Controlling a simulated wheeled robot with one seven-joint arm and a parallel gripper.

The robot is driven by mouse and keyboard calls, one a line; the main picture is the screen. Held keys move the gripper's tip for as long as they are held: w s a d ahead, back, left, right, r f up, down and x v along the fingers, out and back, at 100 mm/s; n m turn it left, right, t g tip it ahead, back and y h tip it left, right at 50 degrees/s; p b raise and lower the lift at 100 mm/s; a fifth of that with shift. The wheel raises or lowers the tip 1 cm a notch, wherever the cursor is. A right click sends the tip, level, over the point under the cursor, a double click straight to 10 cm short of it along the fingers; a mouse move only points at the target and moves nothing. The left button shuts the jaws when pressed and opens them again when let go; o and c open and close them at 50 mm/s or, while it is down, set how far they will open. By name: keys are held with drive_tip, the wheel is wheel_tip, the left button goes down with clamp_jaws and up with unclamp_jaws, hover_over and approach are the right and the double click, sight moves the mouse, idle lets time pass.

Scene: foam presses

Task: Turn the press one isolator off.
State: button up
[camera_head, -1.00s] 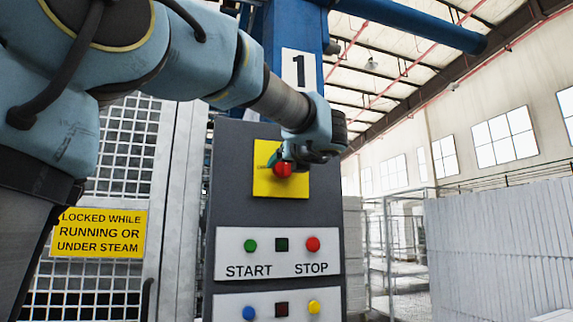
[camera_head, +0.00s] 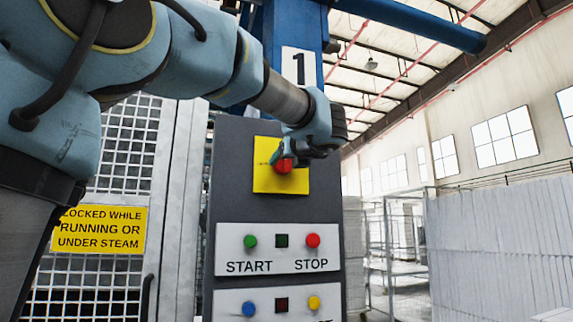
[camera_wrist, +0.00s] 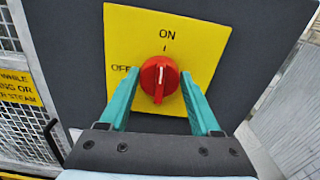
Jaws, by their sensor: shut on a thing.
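The press one isolator is a red rotary knob (camera_head: 284,169) on a yellow plate (camera_head: 265,182), high on the dark grey control panel under the sign "1". In the wrist view the red knob (camera_wrist: 158,80) has its white pointer line upward, toward ON; OFF is marked to its left. My gripper (camera_wrist: 159,76) faces the plate, with one teal finger on the left and one on the right of the knob, shut on it. In the head view my gripper (camera_head: 283,158) partly covers the knob and the plate's labels.
Below on the panel are a green START button (camera_head: 250,241), a red STOP button (camera_head: 313,241), and blue (camera_head: 249,309) and yellow (camera_head: 314,304) buttons. A mesh guard with a yellow warning sign (camera_head: 98,230) stands left. White foam blocks (camera_head: 500,240) stand right.

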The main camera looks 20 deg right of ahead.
drive_tip(key=n+b, duration=0.2)
drive_tip(key=b, duration=0.1)
drive_tip(key=n+b, duration=0.2)
drive_tip(key=shift+w+a+f, duration=0.1)
drive_tip(key=shift+a+f, duration=0.05)
drive_tip(key=shift+f, duration=0.15)
drive_tip(key=n+b, duration=0.4)
drive_tip(key=shift+n, duration=0.4)
drive_tip(key=n+b, duration=0.3)
drive_tip(key=n, duration=0.1)
drive_tip(key=shift+a, duration=0.1)
drive_tip(key=shift+n+b, duration=1.25)
drive_tip(key=shift+n, duration=0.85)
drive_tip(key=o, duration=1.4)
drive_tip(key=shift+c, duration=0.2)
